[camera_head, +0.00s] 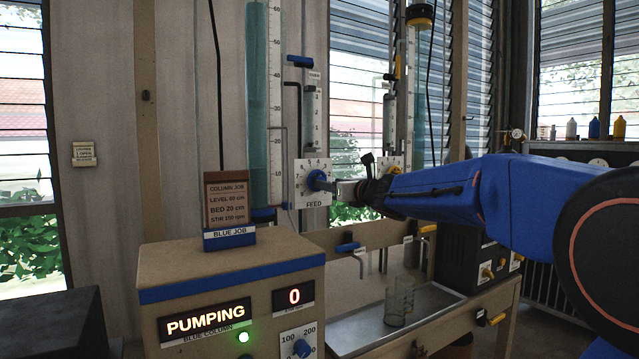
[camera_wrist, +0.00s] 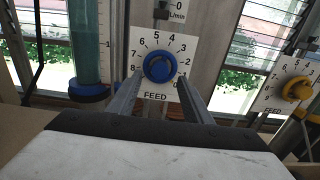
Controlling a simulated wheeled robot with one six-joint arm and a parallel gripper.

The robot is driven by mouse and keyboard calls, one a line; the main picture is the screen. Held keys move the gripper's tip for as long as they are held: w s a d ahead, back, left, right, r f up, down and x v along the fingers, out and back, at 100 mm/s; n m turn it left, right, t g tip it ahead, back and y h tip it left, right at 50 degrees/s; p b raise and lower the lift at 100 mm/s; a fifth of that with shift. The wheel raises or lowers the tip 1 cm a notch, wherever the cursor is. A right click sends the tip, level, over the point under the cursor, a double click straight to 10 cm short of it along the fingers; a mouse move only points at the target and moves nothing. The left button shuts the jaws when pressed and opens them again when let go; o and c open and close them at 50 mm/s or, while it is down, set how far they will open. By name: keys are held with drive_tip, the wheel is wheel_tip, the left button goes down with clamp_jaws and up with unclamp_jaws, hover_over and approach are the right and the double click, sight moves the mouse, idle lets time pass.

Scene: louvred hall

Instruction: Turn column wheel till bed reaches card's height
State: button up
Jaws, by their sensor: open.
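The blue-footed column (camera_head: 257,110) is a tall tube of teal liquid beside a centimetre scale. The liquid surface is near the tube's top; I cannot make out a separate bed in it. The blue feed wheel (camera_head: 317,181) sits on a white numbered dial plate marked FEED, right of the column. My gripper (camera_head: 334,187) is open in front of it. In the wrist view, the fingers stand either side of the blue wheel (camera_wrist: 159,68), with no clear contact.
A console (camera_head: 225,277) below shows "PUMPING", "0", a green light and a blue knob (camera_head: 302,348). A second feed dial with a yellow knob (camera_wrist: 297,88) is to the right. A glass beaker (camera_head: 399,303) stands in a metal tray. Blue-handled taps hang nearby.

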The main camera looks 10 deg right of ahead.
drive_tip(key=x, duration=0.5)
drive_tip(key=shift+w+a+r, duration=0.1)
drive_tip(key=shift+w+r, duration=0.05)
drive_tip(key=shift+w, duration=0.05)
